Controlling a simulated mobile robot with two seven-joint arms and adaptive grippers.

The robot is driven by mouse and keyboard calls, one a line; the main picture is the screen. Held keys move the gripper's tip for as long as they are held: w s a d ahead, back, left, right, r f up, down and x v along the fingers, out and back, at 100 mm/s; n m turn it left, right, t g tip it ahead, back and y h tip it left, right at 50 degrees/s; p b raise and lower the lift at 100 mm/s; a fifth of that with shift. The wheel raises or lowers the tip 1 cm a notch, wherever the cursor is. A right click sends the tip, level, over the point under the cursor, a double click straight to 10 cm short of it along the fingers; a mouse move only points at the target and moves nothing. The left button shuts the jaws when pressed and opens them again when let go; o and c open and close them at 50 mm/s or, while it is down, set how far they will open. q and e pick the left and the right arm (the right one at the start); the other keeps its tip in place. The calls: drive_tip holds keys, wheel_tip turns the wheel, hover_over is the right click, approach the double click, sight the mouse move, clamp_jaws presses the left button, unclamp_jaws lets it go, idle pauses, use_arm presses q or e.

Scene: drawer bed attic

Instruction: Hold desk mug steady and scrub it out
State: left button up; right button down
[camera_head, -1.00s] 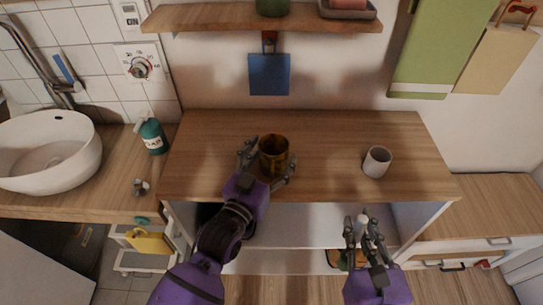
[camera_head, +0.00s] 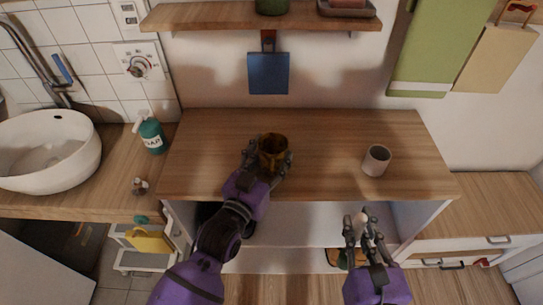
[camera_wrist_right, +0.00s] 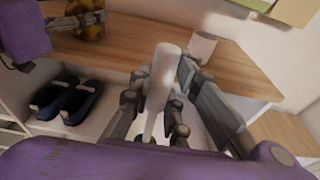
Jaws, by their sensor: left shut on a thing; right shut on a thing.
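The amber-brown mug (camera_head: 273,143) stands upright on the wooden desk top, left of the middle. My left gripper (camera_head: 269,157) is shut on it, with fingers at its left and right sides. The mug also shows at the top left of the right wrist view (camera_wrist_right: 92,28). My right gripper (camera_head: 363,231) is shut on a pale, stick-like tool (camera_wrist_right: 161,80), in front of the desk's front edge and apart from the mug. The tool is thicker at its upper end. Its lower end is partly hidden by my fingers.
A pale cup (camera_head: 376,160) stands on the desk's right side. Dark shoes (camera_wrist_right: 68,98) sit on the shelf below. A soap bottle (camera_head: 151,134) and white basin (camera_head: 45,150) are at left. A wall shelf (camera_head: 215,17) hangs above. The desk between mug and cup is clear.

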idle(0.3)
drive_tip(key=w+a+r+m+h, duration=0.2)
drive_tip(key=w+r+m+h, duration=0.15)
drive_tip(key=w+r, duration=0.6)
drive_tip(key=w+a+r+n+t+y, duration=0.2)
drive_tip(key=w+a+r+n+y, duration=0.1)
drive_tip(key=w+a+r, duration=0.7)
drive_tip(key=a+r, duration=0.3)
drive_tip(key=a, duration=0.2)
drive_tip(key=shift+w+r, duration=0.25)
drive_tip(key=shift+w, duration=0.15)
drive_tip(key=shift+n+y, duration=0.25)
wheel_tip(320, 180, down, 10)
drive_tip(key=shift+r, duration=0.25)
drive_tip(key=shift+s+d, duration=0.1)
drive_tip(key=shift+s, duration=0.05)
